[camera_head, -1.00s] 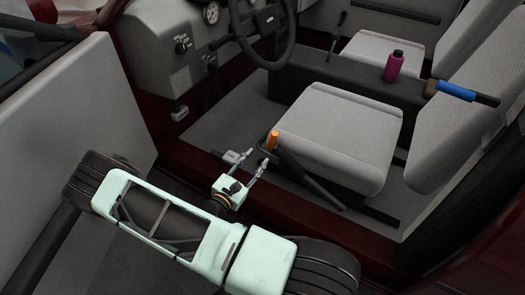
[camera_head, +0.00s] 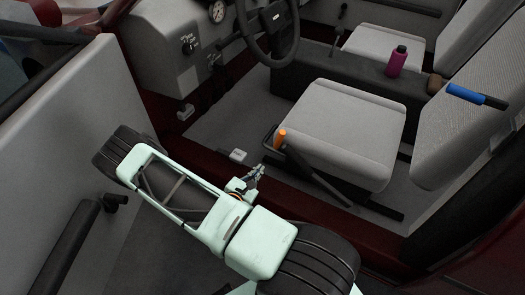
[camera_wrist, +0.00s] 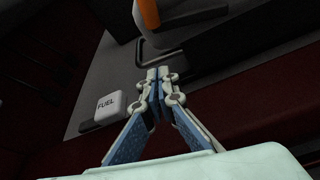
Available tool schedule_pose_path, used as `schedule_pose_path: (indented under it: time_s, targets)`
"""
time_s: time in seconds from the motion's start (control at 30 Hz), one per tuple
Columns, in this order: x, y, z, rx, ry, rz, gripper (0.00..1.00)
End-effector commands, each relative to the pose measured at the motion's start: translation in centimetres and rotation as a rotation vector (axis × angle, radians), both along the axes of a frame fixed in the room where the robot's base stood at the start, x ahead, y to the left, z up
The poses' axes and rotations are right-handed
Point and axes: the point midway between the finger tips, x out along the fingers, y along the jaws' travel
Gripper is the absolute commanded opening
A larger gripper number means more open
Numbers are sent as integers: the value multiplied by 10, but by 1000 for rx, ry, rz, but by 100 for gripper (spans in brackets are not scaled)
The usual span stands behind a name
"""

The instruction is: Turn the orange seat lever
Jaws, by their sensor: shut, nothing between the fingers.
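The orange seat lever (camera_head: 281,138) stands upright at the near front corner of the grey driver's seat (camera_head: 345,125). Its orange end also shows at the top of the wrist view (camera_wrist: 149,14), partly cut off by the frame edge. My gripper (camera_head: 260,169) is shut and empty, below and a little left of the lever in the head view, apart from it. In the wrist view the fingertips (camera_wrist: 157,73) meet, with the lever beyond them. A dark bent bar (camera_wrist: 152,52) shows between the fingertips and the lever.
A FUEL lever (camera_wrist: 107,107) lies on the floor left of my gripper; it also shows in the head view (camera_head: 238,155). The dark red door sill (camera_head: 215,160) runs below the seat. The open door panel (camera_head: 70,100) stands at left. A purple bottle (camera_head: 397,62) stands on the console.

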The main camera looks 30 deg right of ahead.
Motion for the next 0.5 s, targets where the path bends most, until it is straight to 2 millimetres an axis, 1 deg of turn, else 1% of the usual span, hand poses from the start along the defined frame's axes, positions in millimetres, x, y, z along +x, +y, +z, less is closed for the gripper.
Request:
schedule_pose_path:
  time_s: [0.07, 0.17, 0.27, 0.5]
  targets:
    - [0, -4, -5, 10, 7, 0, 0]
    - [6, -13, -10, 8, 6, 0, 0]
    - [16, -27, -17, 8, 5, -1, 0]
    - [45, -68, -35, 8, 5, -1, 0]
